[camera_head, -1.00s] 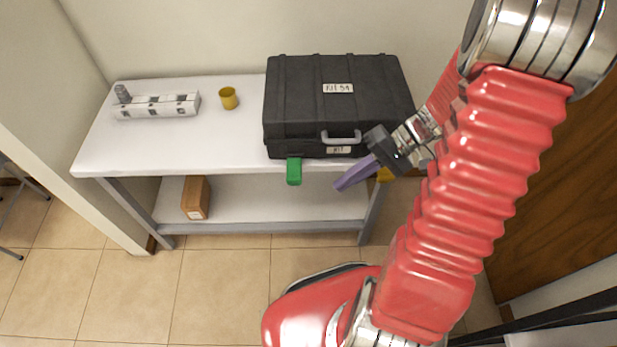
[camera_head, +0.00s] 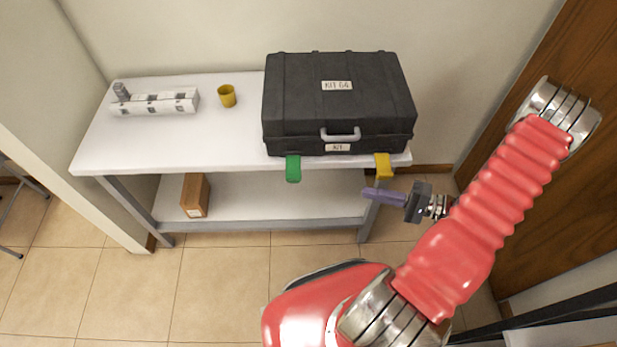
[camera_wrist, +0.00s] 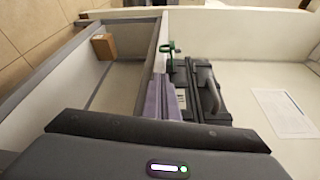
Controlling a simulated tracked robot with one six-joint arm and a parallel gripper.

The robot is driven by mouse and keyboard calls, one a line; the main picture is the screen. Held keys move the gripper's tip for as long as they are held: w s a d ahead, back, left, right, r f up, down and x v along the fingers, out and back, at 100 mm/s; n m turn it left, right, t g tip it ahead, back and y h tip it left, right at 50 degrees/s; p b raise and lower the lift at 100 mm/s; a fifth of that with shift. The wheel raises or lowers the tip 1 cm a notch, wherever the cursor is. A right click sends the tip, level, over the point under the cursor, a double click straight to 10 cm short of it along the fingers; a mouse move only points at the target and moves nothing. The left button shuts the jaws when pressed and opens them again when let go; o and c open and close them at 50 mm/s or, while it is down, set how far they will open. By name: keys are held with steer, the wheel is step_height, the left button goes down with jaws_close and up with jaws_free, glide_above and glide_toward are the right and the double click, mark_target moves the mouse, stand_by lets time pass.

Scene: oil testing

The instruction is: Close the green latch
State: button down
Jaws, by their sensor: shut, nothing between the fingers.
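The green latch (camera_head: 293,168) hangs down and sticks out at the front left of the black case (camera_head: 338,100), below the table edge. It also shows in the wrist view (camera_wrist: 167,48), beyond the case's front. A yellow latch (camera_head: 383,165) hangs at the case's front right. The case lid is down. My gripper (camera_head: 368,193), with purple fingers, is shut and empty. It is in front of the table, below and slightly left of the yellow latch and well to the right of the green one. In the wrist view the purple fingers (camera_wrist: 163,98) hide part of the case front.
The case stands on a white table (camera_head: 180,152) with a lower shelf holding a brown box (camera_head: 195,195). A yellow cup (camera_head: 227,96) and a white block rack (camera_head: 155,103) stand on the table's left. The floor in front is clear; a wooden door is at right.

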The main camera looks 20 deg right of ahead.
steer(key=shift+d+f, duration=0.15)
steer(key=shift+f, duration=0.05)
stand_by(0.3)
glide_toward(294, 169)
steer(key=w+a+f, duration=0.4)
steer(key=a, duration=0.1)
steer(key=shift+f, duration=0.2)
stand_by(0.6)
steer(key=shift+d, duration=0.1)
steer(key=shift+r, duration=0.1)
stand_by(0.3)
